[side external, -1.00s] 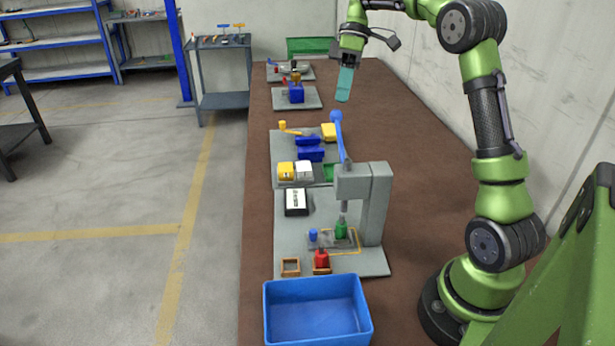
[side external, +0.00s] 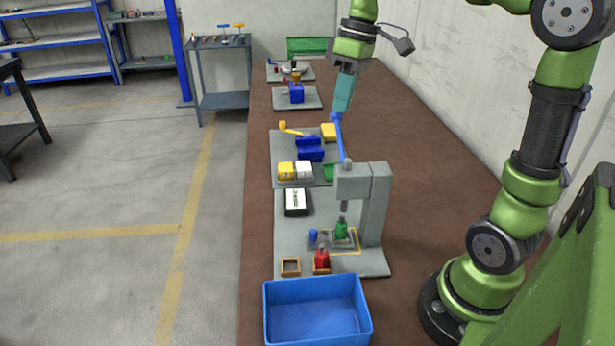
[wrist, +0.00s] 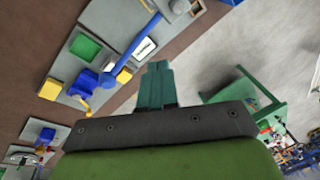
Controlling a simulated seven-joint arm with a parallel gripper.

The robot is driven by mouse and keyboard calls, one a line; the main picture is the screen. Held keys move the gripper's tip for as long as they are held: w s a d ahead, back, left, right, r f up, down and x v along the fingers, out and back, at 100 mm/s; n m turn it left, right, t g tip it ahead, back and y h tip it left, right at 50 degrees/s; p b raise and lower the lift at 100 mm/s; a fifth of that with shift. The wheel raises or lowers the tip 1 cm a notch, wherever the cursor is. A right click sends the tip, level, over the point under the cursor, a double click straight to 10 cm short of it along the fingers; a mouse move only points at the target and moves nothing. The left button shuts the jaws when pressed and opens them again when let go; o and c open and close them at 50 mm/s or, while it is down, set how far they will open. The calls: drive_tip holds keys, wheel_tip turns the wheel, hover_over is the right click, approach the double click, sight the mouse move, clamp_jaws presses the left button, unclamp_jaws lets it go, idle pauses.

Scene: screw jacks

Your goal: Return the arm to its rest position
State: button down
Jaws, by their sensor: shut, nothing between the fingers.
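My gripper (side external: 342,98) has teal fingers pressed together with nothing between them. In the side external view it is in the air above the table, pointing down, in front of or near the top of the blue lever (side external: 339,135) of the grey press (side external: 374,200). I cannot tell whether it touches the lever. In the wrist view the shut fingers (wrist: 158,84) show in the middle, and the blue lever (wrist: 133,40) lies to their left, apart from them. A green part (side external: 341,229) stands under the press ram.
A blue bin (side external: 318,337) stands at the table's near end. A red part (side external: 321,259) and a small wooden frame (side external: 290,267) sit on the press plate.

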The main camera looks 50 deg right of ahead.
drive_tip(key=s+a, duration=0.1)
drive_tip(key=s+a+m+t, duration=0.1)
drive_tip(key=s+a, duration=0.1)
drive_tip(key=s+a+f+m+t, duration=0.1)
drive_tip(key=shift+s+a+h, duration=0.15)
drive_tip(key=shift+a+h, duration=0.15)
drive_tip(key=s+a+f+m+t, duration=0.4)
drive_tip(key=s, duration=0.1)
drive_tip(key=shift+s+a+f+m, duration=0.2)
drive_tip(key=shift+s+a+m, duration=0.05)
drive_tip(key=shift+m, duration=0.05)
